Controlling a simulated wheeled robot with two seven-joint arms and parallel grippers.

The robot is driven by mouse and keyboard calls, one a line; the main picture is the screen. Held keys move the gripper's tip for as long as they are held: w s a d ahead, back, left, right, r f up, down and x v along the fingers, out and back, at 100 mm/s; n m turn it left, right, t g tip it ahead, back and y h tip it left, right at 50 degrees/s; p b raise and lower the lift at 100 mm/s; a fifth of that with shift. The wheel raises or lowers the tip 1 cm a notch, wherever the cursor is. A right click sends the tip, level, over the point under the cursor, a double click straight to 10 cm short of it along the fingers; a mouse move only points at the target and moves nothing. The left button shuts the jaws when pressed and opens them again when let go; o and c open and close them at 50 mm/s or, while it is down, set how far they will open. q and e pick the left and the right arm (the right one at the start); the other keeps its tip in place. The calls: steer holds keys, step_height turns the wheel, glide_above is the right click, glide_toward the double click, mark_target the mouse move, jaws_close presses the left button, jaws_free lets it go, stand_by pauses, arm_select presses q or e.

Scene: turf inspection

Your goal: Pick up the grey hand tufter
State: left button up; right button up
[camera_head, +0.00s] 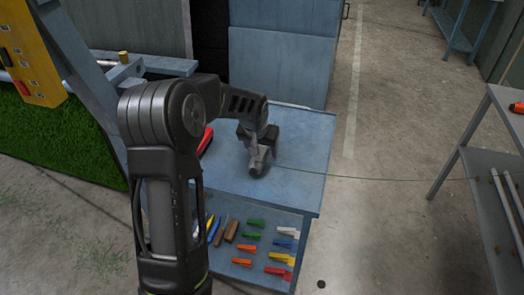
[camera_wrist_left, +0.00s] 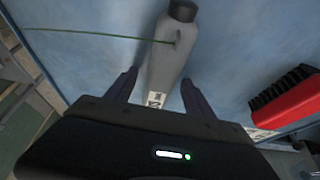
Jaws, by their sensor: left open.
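The grey hand tufter (camera_wrist_left: 166,55) lies on the blue table top, with a dark end cap and a green yarn running from it to the left in the left wrist view. In the head view the tufter (camera_head: 259,166) shows just below my left gripper (camera_head: 260,145), partly hidden by it. In the left wrist view my left gripper (camera_wrist_left: 158,80) is open, with one finger on each side of the tufter's body. The tufter's lower part is hidden behind the gripper body. My right gripper is in neither view.
A red brush with black bristles (camera_wrist_left: 288,106) lies beside the tufter; its red part (camera_head: 206,140) shows next to my arm. The table's lower shelf holds several coloured clips (camera_head: 282,257). The green yarn (camera_head: 350,177) stretches right toward a grey rack (camera_head: 478,165). The table's right part is clear.

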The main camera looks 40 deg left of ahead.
arm_select(q)
steer(key=shift+c, duration=0.5)
jaws_close()
stand_by(0.5)
steer(key=shift+r, duration=0.1)
